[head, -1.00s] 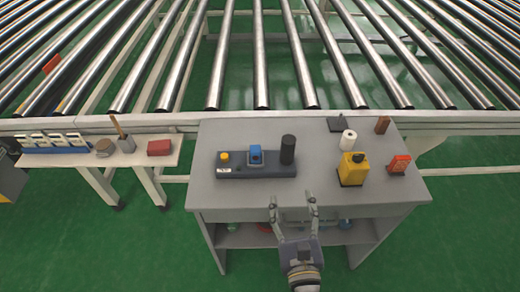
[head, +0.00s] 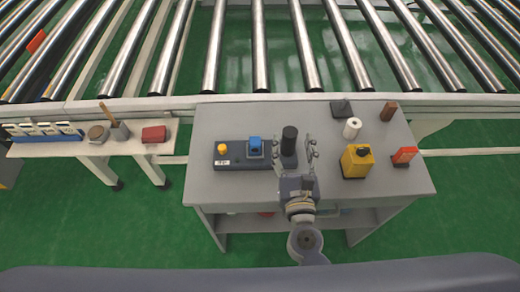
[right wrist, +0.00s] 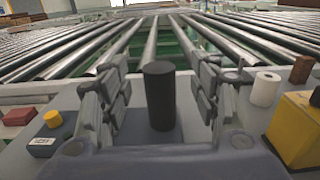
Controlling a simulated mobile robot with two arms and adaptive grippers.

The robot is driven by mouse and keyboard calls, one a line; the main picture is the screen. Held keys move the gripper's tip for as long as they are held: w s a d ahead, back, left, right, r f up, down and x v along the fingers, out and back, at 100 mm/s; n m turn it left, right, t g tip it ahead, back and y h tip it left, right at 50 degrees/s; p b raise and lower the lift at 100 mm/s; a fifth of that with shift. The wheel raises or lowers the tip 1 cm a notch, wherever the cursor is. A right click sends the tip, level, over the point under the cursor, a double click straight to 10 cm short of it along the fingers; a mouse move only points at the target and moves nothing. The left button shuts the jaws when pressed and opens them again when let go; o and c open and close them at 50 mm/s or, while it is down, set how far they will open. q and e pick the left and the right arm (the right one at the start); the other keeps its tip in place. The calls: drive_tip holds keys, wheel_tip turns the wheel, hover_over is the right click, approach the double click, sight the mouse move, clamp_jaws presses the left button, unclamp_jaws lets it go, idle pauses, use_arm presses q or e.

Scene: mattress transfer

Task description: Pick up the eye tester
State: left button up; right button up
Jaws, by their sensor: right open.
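A black upright cylinder (head: 289,139) stands at the right end of a dark grey base (head: 232,167) on the grey table; it may be the eye tester, but I cannot tell for certain. The base also bears a yellow knob (head: 222,148) and a blue block (head: 255,147). My right gripper (head: 297,152) is open at the cylinder. In the right wrist view the cylinder (right wrist: 160,95) shows between the two spread fingers, with gaps on both sides. The gripper holds nothing. My left gripper is not in view.
On the table's (head: 323,180) right side stand a yellow device (head: 356,162), a white roll (head: 352,128), an orange-red box (head: 404,155), a brown block (head: 388,110) and a dark stand (head: 342,108). A roller conveyor (head: 262,60) lies behind. A side shelf (head: 90,150) is at left.

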sight(291, 139)
drive_tip(key=w, duration=0.2)
drive_tip(key=w+p, duration=0.1)
drive_tip(key=w, duration=0.1)
drive_tip(key=shift+w+a+f, duration=0.1)
drive_tip(key=shift+f, duration=0.1)
drive_tip(key=shift+w, duration=0.3)
drive_tip(key=c, duration=0.8)
clamp_jaws()
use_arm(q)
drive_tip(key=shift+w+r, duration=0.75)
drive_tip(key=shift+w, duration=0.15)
